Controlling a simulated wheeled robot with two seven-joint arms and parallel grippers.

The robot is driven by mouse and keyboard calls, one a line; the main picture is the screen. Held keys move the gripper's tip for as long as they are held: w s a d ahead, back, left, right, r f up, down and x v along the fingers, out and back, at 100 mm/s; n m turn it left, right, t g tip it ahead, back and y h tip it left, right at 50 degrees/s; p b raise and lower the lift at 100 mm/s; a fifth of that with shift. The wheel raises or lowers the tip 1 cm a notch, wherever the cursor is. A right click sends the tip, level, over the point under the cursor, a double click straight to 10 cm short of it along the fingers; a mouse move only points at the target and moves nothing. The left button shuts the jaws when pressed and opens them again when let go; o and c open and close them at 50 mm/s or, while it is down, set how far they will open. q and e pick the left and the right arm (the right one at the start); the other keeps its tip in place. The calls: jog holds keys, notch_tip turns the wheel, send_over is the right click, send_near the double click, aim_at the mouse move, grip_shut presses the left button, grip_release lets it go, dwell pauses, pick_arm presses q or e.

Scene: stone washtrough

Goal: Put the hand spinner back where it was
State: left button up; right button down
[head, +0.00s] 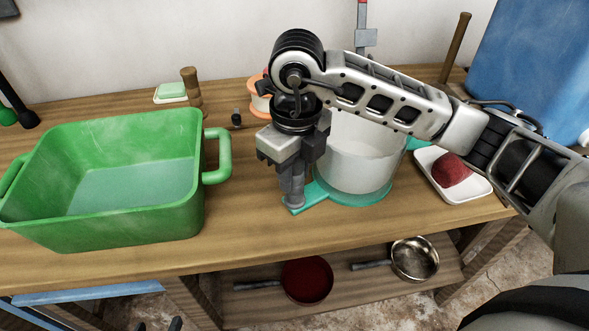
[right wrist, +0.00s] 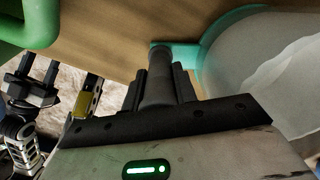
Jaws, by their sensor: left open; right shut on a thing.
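The hand spinner (head: 352,165) looks like a translucent whitish drum on a teal base, standing upright on the wooden bench. Its teal tongue juts out toward the front left and carries a grey upright handle (head: 297,196). My right gripper (head: 294,172) comes down from above and is shut on that handle. In the right wrist view the handle (right wrist: 158,75) stands between the fingers, beside the drum (right wrist: 265,85). My right arm hides part of the drum's top. My left gripper (head: 158,326) shows only its tips at the bottom edge, open and empty; it also shows in the right wrist view (right wrist: 36,70).
A green tub (head: 130,225) of water stands to the left. A white tray (head: 478,190) with a red lump lies right. Two pans (head: 307,280) (head: 415,259) sit on the lower shelf.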

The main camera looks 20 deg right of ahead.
pick_arm(q)
jog(key=shift+f, duration=0.1)
pick_arm(e)
jog(key=c, duration=1.1)
grip_release()
jog(key=shift+r, duration=0.1)
jog(key=shift+r, duration=0.3)
notch_tip(320, 180, up, 11)
jog(key=shift+s+f+p, duration=0.1)
jog(key=shift+f+p, duration=0.05)
jog(key=shift+p, duration=0.55)
pick_arm(q)
jog(key=shift+a+r, duration=0.15)
jog(key=shift+r, duration=0.05)
pick_arm(e)
jog(key=shift+r, duration=0.4)
